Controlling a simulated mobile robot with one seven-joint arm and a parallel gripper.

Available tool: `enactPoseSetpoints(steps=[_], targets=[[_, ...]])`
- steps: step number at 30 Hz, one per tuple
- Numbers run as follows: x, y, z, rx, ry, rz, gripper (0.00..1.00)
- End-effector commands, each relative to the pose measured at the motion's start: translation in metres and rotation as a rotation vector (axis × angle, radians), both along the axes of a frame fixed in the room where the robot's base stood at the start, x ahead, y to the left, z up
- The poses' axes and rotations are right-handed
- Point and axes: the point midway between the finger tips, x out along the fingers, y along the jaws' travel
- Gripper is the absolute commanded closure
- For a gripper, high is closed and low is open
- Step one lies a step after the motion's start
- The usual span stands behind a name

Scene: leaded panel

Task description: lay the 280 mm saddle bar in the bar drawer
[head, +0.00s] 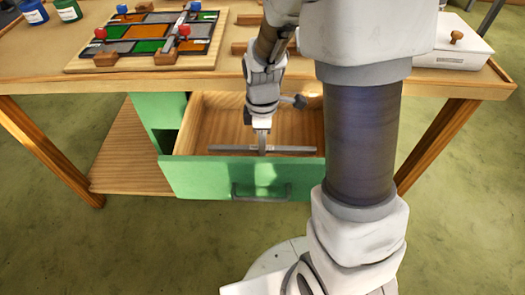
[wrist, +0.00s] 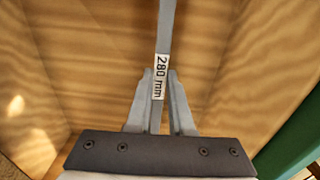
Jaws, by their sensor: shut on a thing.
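The saddle bar (head: 225,148) is a thin grey metal bar, lying left to right in the head view. In the wrist view it (wrist: 166,25) carries a white label reading 280 mm. My gripper (head: 262,148) points down over the open bar drawer and is shut on the bar near the label; it also shows in the wrist view (wrist: 159,105). The bar drawer (head: 215,177) has a green front and a bare wooden inside. The bar is over or within the drawer's opening, close behind the front. I cannot tell whether it touches the drawer floor.
The wooden worktable (head: 225,82) stands above the drawer. On it are a leaded panel (head: 150,31) with coloured glass, a white box (head: 460,48) with a wooden knob, and small jars (head: 67,10). A lower wooden shelf (head: 125,160) is clear on the left.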

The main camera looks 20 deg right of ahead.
Motion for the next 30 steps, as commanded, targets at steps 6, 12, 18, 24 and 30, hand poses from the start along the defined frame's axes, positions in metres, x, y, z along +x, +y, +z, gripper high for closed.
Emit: enactPoseSetpoints(steps=[6,12,18,24,30], targets=[[0.0,0.0,-0.029,-0.001,0.001,0.0,1.0],[0.0,0.0,-0.027,0.0,0.0,0.0,1.0],[0.0,0.0,-0.031,-0.001,0.001,0.0,0.73],[0.0,0.0,-0.03,-0.001,0.001,0.0,0.5],[0.0,0.0,-0.03,-0.001,0.001,0.0,0.5]])
